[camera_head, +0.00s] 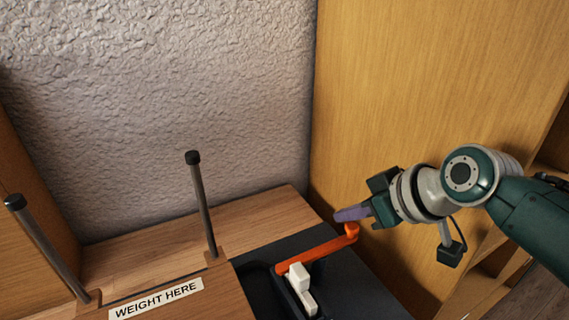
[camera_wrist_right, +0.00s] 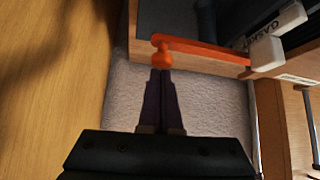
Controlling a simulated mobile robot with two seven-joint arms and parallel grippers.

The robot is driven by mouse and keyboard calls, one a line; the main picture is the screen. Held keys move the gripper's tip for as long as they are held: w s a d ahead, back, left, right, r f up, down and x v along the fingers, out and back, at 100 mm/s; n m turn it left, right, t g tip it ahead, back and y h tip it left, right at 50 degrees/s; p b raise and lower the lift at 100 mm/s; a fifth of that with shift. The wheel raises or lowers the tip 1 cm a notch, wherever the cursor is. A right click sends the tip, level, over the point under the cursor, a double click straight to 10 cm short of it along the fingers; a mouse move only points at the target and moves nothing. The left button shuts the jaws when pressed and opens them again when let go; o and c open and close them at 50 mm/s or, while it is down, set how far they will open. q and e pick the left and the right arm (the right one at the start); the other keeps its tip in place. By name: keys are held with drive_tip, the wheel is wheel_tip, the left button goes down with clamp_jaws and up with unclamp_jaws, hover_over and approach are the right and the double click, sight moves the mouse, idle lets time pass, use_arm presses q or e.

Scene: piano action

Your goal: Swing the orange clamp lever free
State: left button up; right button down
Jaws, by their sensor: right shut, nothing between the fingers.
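The orange clamp lever (camera_head: 318,252) lies across a dark surface, reaching from beside a white block (camera_head: 299,277) up and right to a knob at its free end. In the right wrist view the lever (camera_wrist_right: 205,48) runs sideways, with its round knob at the left end, just ahead of my fingertips. My right gripper (camera_head: 338,215) is shut and empty, its purple fingers beside the knob. The fingers also show in the wrist view (camera_wrist_right: 160,74). They are very close to the knob; I cannot tell whether they touch. My left gripper is not in view.
A wooden bench (camera_head: 150,250) carries two upright rods with black caps (camera_head: 203,205) (camera_head: 45,245) and a "WEIGHT HERE" label (camera_head: 157,299). A rough grey wall (camera_head: 160,100) stands behind. A wooden panel (camera_head: 410,90) rises close behind my right gripper.

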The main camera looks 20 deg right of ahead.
drive_tip(key=shift+s, duration=0.1)
idle(0.3)
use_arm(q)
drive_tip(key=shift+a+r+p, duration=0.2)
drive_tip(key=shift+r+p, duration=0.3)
use_arm(e)
drive_tip(key=shift+s+m+h, duration=0.15)
drive_tip(key=shift+m+h, duration=0.15)
drive_tip(key=shift+m, duration=0.1)
